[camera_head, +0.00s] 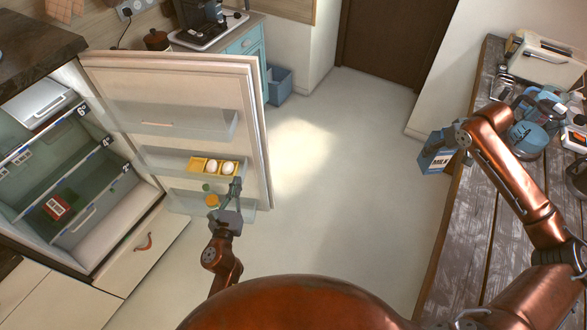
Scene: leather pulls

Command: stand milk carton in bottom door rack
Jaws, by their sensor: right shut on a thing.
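The blue and white milk carton (433,158) hangs near upright, slightly tilted, beside the left edge of the wooden table. My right gripper (456,142) is shut on its upper part and partly hides it. The fridge door (262,130) stands wide open with clear racks on its inner side. The bottom door rack (182,203) holds an orange-topped item (212,200) and a small green item (206,187). My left gripper (235,188) is in front of the door's lower racks and hides part of them; its fingers are too small to read.
A yellow egg holder (208,165) with eggs sits in the middle door rack. The fridge shelves (50,180) hold a red package (57,207). The wooden table (480,210) at right bears a toaster (545,62) and crowded items. The floor (335,190) between is clear.

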